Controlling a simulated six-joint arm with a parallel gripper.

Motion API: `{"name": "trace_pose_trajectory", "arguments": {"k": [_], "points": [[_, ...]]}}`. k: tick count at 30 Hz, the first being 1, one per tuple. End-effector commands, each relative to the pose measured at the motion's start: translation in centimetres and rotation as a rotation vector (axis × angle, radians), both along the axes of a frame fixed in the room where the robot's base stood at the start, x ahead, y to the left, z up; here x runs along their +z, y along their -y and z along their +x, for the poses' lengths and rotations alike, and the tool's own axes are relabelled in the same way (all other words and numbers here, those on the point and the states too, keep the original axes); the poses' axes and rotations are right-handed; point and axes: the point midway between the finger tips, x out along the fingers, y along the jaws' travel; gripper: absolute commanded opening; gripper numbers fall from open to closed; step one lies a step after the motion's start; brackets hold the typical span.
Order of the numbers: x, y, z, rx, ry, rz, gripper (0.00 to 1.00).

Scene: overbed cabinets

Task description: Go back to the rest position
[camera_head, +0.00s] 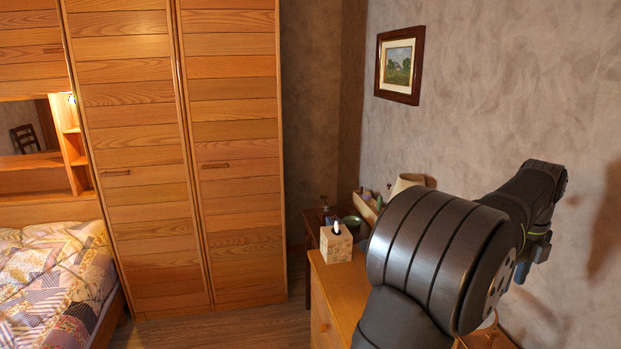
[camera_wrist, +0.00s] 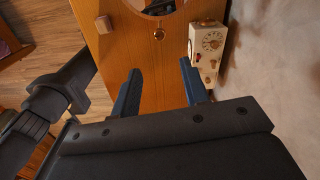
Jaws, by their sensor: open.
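My gripper (camera_wrist: 160,80) shows in the wrist view with its two dark blue fingers spread apart. Nothing is between the fingers. They are above the wooden dresser top (camera_wrist: 110,50), and the gap to it is hard to judge. In the head view my dark arm fills the lower right, raised over the dresser (camera_head: 335,285) and close to the grey wall. The gripper is mostly hidden behind the arm there.
A cream box with a dial (camera_wrist: 207,50) stands by the wall. A framed picture (camera_head: 399,65) hangs on the wall. A tall wooden wardrobe (camera_head: 235,150) and a bed (camera_head: 50,280) are left; floor between is clear.

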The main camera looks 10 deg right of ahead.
Motion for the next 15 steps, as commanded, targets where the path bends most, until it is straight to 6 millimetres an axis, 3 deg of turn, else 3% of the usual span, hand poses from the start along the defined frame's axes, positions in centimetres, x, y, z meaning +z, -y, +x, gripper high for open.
{"name": "trace_pose_trajectory", "arguments": {"k": [8, 9, 15], "points": [[5.0, 0.0, 0.0, 0.0, 0.002, -0.003, 0.41], [3.7, 0.0, 0.0, 0.0, -0.002, 0.003, 0.41], [-0.2, -0.1, 0.0, 0.0, -0.002, 0.004, 0.41]]}}
